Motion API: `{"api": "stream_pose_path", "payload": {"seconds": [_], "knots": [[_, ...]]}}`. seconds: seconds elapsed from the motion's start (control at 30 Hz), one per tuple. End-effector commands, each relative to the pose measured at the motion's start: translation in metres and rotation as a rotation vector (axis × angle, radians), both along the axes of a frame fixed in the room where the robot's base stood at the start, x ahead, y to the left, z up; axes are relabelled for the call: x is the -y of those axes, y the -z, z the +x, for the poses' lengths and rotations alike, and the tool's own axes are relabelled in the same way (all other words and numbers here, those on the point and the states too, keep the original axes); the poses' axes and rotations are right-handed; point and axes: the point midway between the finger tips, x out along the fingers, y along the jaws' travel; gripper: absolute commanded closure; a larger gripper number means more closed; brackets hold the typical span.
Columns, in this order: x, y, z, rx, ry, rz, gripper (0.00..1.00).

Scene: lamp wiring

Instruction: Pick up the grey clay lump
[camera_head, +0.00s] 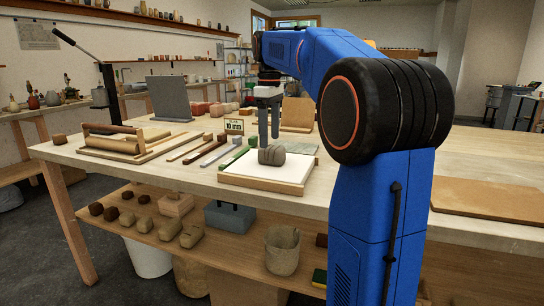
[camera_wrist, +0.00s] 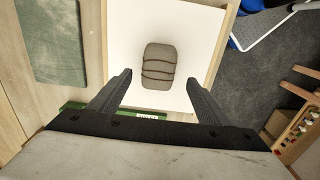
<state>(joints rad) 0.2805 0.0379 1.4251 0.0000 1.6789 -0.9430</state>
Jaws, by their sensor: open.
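The grey clay lump (camera_head: 272,155) is a rounded block lying on a white board with a wooden rim (camera_head: 262,183) on the table. In the wrist view the lump (camera_wrist: 158,66) shows dark grooves across its top and lies on the white surface (camera_wrist: 125,40). My gripper (camera_head: 268,136) hangs above the board, close to the lump in the head view. In the wrist view my gripper (camera_wrist: 160,92) is open, its two fingers wide apart, with the lump ahead of and between their tips. Nothing is held.
A green bar (camera_head: 234,157) lies left of the board, with several wooden strips beyond. A grey-green slab (camera_wrist: 48,38) lies beside the board. A rolling pin on a wooden frame (camera_head: 115,146) is at the left. A brown board (camera_head: 485,199) lies at the right.

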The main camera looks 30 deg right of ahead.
Motion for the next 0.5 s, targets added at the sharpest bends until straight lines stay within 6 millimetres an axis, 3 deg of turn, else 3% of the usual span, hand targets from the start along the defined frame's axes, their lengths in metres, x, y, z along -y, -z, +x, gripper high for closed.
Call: {"api": "stream_pose_path", "payload": {"seconds": [0.5], "knots": [[0.007,0.051,-0.003,0.0,0.0,0.0,0.3]]}}
